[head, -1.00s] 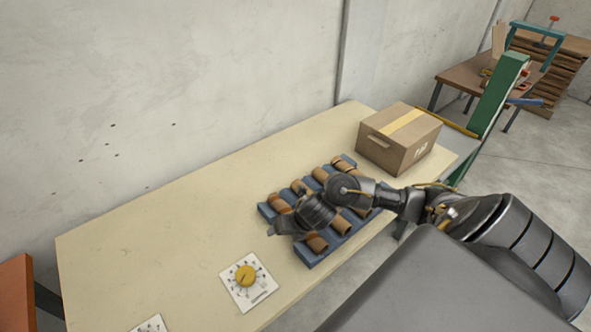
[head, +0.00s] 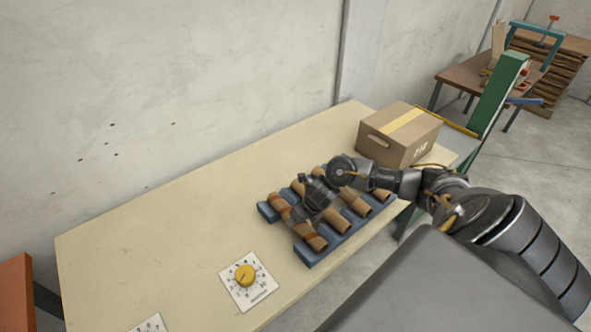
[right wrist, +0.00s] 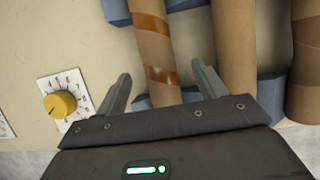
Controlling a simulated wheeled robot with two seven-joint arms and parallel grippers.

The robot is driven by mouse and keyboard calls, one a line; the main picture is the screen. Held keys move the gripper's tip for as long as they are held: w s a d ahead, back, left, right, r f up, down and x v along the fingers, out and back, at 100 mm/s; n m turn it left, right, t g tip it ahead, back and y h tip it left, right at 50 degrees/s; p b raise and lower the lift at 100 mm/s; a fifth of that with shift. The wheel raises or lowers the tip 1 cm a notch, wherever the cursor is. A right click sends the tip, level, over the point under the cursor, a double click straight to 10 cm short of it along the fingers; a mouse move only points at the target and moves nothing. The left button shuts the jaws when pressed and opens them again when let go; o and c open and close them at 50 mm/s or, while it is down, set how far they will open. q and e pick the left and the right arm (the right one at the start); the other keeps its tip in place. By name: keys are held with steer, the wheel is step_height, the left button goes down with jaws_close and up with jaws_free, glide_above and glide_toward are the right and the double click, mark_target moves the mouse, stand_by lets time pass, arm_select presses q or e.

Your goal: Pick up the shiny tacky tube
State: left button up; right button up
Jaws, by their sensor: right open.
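Several brown cardboard tubes lie side by side on a blue rack (head: 310,258) on the table. The tube with glossy darker bands (right wrist: 150,38) is the leftmost in the right wrist view, and its banded end shows in the head view (head: 316,243). My right gripper (right wrist: 161,74) is open, with one finger on each side of this tube in that picture. I cannot tell whether the fingers touch it. In the head view my right gripper (head: 298,216) hides the tube's middle. My left gripper is not in view.
A cardboard box (head: 397,137) stands behind the rack at the table's far right. A yellow dial on a white plate (head: 246,276) lies left of the rack. Plain tubes (right wrist: 235,50) lie close to the right finger.

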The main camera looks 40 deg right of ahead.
steer(key=shift+p+x, duration=0.45)
steer(key=shift+x, duration=2.15)
steer(key=shift+w+a, duration=0.1)
steer(key=c, duration=1.1)
